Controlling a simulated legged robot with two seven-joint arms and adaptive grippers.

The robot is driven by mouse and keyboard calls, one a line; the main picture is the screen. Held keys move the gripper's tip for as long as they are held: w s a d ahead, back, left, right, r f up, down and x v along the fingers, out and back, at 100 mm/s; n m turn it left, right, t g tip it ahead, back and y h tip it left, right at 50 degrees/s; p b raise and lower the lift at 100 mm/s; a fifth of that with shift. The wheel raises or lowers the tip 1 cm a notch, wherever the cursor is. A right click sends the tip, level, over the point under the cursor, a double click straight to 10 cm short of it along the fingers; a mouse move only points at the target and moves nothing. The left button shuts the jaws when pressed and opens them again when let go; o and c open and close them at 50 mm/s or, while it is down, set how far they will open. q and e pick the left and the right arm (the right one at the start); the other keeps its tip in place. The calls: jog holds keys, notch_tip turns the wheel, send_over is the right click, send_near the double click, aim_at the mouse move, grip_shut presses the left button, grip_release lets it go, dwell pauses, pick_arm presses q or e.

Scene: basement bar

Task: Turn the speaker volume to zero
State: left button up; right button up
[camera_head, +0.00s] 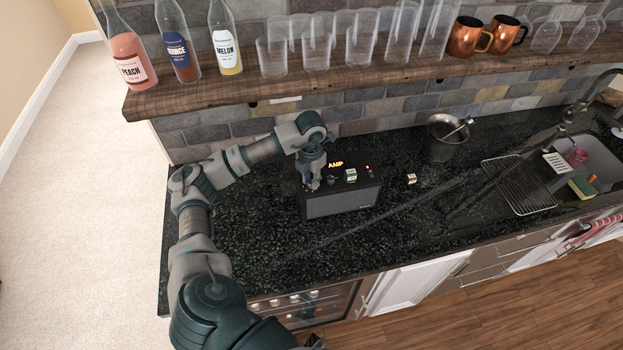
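The speaker (343,201) is a black box with a grey grille front and the gold word AMP on its top. It stands on the dark granite counter below the wooden shelf. My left gripper (312,184) points down at the left end of the speaker's top, where the volume knob would be hidden by its fingers. The fingers are too small to tell whether they hold a knob. A small orange-red light (368,168) shows at the right of the speaker's top. My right gripper is not seen.
A metal bucket (446,138) stands further right, before a wire rack (517,185) and sink. The shelf (300,84) with bottles and glasses overhangs behind.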

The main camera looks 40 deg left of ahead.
aim_at(310, 181)
pick_arm(q)
jog(key=o, duration=0.4)
jog(key=shift+s+f, duration=0.15)
jog(key=shift+f, duration=0.05)
jog(key=shift+o, duration=0.3)
jog(key=shift+a, duration=0.1)
jog(key=shift+r, duration=0.15)
notch_tip(310, 181, up, 12)
jog(key=shift+a+f, duration=0.1)
jog(key=shift+f, duration=0.1)
